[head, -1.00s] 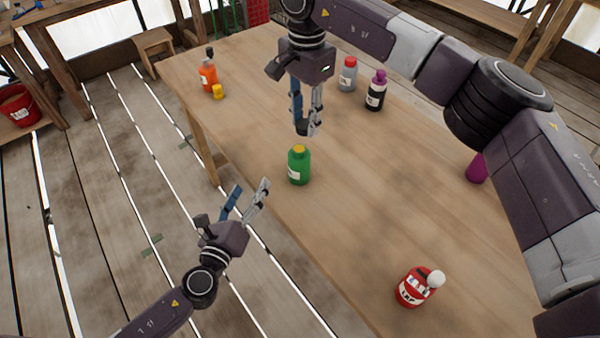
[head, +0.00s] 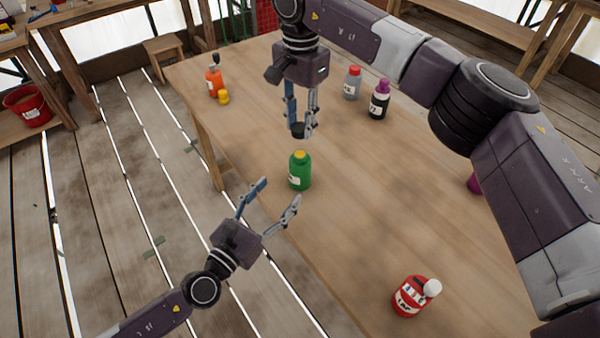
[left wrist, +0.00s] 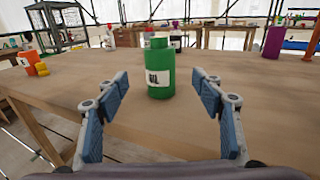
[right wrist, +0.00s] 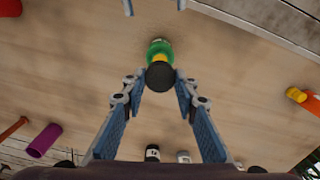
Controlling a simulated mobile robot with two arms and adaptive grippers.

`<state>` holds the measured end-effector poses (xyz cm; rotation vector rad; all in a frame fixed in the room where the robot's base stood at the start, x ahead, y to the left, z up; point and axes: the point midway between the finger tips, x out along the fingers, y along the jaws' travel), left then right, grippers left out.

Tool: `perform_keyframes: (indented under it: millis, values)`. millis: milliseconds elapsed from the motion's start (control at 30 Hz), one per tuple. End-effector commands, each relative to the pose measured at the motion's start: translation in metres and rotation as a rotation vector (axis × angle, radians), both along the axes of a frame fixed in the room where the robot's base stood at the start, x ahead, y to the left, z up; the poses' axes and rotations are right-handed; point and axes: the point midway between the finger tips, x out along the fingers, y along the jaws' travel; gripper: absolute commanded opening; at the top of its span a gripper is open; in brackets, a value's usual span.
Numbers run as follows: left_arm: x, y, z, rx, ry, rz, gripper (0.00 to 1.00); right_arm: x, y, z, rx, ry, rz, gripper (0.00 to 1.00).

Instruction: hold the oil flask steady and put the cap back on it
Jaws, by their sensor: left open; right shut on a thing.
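The green oil flask (head: 300,172) stands upright near the table's near-left edge, with a yellow top and a white label. My right gripper (head: 302,126) is above it, pointing down and shut on a black cap (head: 297,131). In the right wrist view the cap (right wrist: 160,76) partly covers the flask (right wrist: 159,50); a gap separates them in the head view. My left gripper (head: 279,192) is open and empty beside the table edge, facing the flask. In the left wrist view the flask (left wrist: 161,78) appears between the spread fingers, seemingly beyond their tips; its upper end is plain green there.
A red bottle with a white top (head: 411,297) stands at the near right. A grey bottle (head: 352,85) and a black bottle with a purple top (head: 379,103) stand farther back. An orange bottle (head: 215,82) and a yellow piece (head: 223,97) are at the far left.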

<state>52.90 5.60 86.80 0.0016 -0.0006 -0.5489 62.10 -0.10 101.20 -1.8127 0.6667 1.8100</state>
Motion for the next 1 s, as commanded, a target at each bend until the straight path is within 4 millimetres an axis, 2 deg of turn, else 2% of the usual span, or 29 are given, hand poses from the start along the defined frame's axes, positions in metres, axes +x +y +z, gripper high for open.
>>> perform_keyframes:
  millis: [300,500,700,1000]
  values:
    - [0.053,-0.032,0.002,-0.002,-0.002,0.001,0.62,0.0,0.0,0.0,0.0,0.0,0.0,0.18]
    - [0.078,-0.048,0.001,-0.001,0.0,0.0,0.62,0.0,0.0,0.0,0.0,0.0,0.0,0.18]
    - [0.089,-0.055,0.001,-0.002,0.0,-0.001,0.62,0.0,0.0,0.0,0.0,0.0,0.0,0.18]
    - [0.091,-0.056,0.001,-0.002,0.001,-0.001,0.62,0.0,0.0,0.0,0.0,0.0,0.0,0.18]
